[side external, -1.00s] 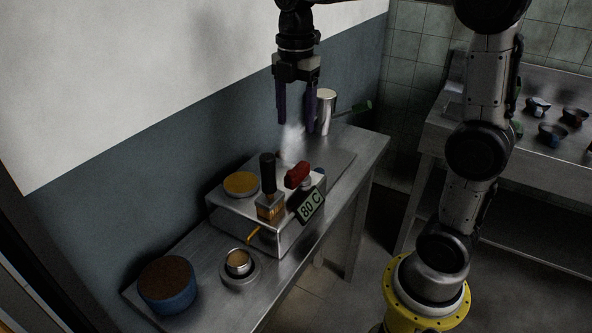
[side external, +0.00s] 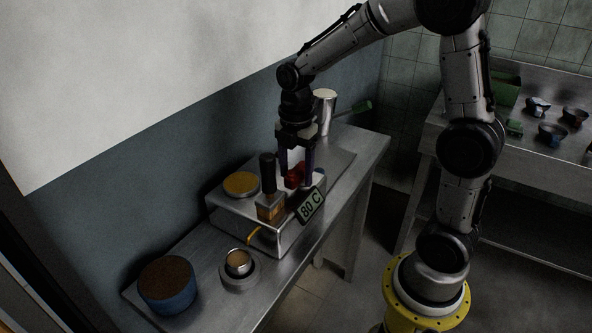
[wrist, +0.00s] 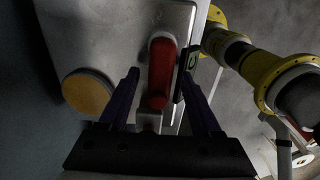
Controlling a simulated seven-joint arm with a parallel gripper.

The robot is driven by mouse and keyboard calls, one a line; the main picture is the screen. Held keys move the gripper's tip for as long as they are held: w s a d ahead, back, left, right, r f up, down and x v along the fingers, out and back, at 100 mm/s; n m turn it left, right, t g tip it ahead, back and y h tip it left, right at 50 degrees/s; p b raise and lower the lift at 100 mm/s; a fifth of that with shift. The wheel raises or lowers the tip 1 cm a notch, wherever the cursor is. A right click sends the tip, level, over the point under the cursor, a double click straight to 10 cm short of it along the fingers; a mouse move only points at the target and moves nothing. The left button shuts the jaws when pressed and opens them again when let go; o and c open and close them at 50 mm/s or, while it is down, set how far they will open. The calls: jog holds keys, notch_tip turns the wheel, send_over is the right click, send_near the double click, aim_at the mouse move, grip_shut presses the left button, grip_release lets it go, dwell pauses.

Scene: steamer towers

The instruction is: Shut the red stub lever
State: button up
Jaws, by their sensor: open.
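The red stub lever (side external: 294,176) sits on top of a grey metal steamer box (side external: 262,229) on the bench. In the wrist view the lever (wrist: 161,72) is a rounded red bar running lengthwise between my fingers. My gripper (side external: 296,182) is open and pointing down, its two dark purple fingers on either side of the lever. The wrist view also shows my gripper (wrist: 166,85) with a gap between each finger and the lever. I cannot tell how deep the fingertips reach. No steam shows in the side view.
A black-handled wooden block (side external: 270,205), a yellow-topped disc (side external: 241,184) and a green "80 C" sign (side external: 311,205) crowd the box. A metal cup (side external: 238,262) and blue tub (side external: 167,284) stand at the front left. A steel pitcher (side external: 325,110) stands behind my gripper.

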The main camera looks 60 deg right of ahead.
grip_shut()
dwell(0.4)
jog(key=shift+w+m, duration=0.1)
jog(key=shift+m, duration=0.2)
jog(key=m, duration=0.1)
jog(key=w+m, duration=0.1)
jog(key=m, duration=0.1)
jog(key=shift+d+m, duration=0.1)
jog(key=shift+m, duration=0.2)
jog(key=m, duration=0.3)
jog(key=w+m, duration=0.1)
jog(key=shift+d, duration=0.35)
jog(key=m, duration=0.2)
jog(key=d+m, duration=0.1)
jog(key=m, duration=0.1)
jog(key=w+m, duration=0.1)
jog(key=shift+d+m, duration=0.15)
jog(key=shift+m, duration=0.25)
jog(key=shift+d+m, duration=0.25)
jog(key=shift+m, duration=0.75)
jog(key=shift+d+m, duration=0.25)
jog(key=shift+m, duration=0.75)
jog(key=shift+d, duration=0.1)
